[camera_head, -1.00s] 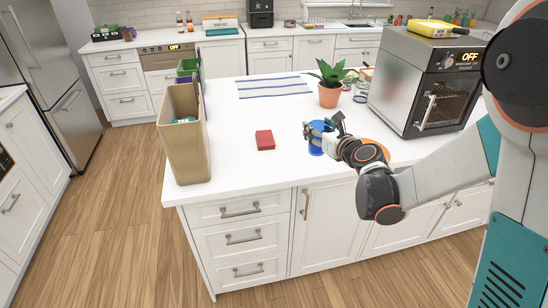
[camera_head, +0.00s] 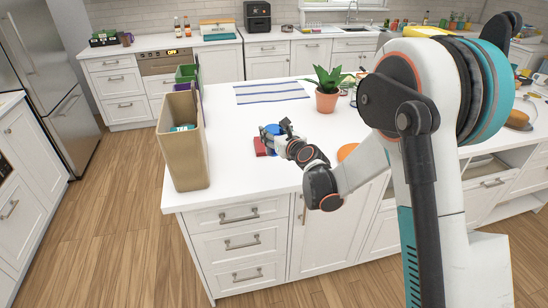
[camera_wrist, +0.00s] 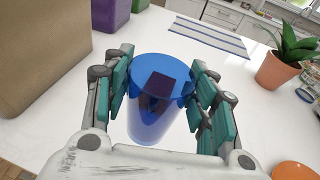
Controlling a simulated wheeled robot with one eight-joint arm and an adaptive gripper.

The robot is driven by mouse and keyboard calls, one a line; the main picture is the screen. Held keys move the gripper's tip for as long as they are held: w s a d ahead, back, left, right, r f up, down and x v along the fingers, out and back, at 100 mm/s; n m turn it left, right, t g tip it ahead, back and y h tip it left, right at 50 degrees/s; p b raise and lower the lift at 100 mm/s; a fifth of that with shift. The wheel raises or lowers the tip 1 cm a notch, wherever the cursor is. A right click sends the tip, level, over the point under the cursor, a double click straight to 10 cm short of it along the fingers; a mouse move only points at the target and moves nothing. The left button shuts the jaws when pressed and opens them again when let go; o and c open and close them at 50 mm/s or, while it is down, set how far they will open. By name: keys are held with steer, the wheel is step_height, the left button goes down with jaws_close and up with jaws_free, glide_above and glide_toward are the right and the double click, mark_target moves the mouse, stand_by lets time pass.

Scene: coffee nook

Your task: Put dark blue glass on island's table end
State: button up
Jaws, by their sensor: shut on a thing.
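The dark blue glass (camera_wrist: 155,117) stands upright between the two teal-padded fingers of my gripper (camera_wrist: 160,105) in the wrist view. The fingers are shut on its sides. A dark red patch shows through the glass. In the head view my gripper (camera_head: 272,143) is over the white island top (camera_head: 235,150), near its front edge, with a little of the blue glass (camera_head: 273,129) showing. Whether the glass touches the top cannot be told. The red block (camera_head: 260,147) is right beside or behind the gripper and partly hidden.
A tall tan bin (camera_head: 182,140) stands at the island's left end, with green (camera_head: 187,73) and purple containers behind it. A striped towel (camera_head: 271,92) lies at the back. A potted plant (camera_head: 327,100) stands right of it. An orange disc (camera_head: 347,151) is at the right, partly behind my arm.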

mark_target(274, 154)
steer(key=shift+f+b, duration=0.85)
steer(key=shift+f, duration=3.5)
steer(key=shift+f, duration=0.2)
steer(key=o, duration=1.5)
steer(key=shift+r, duration=0.1)
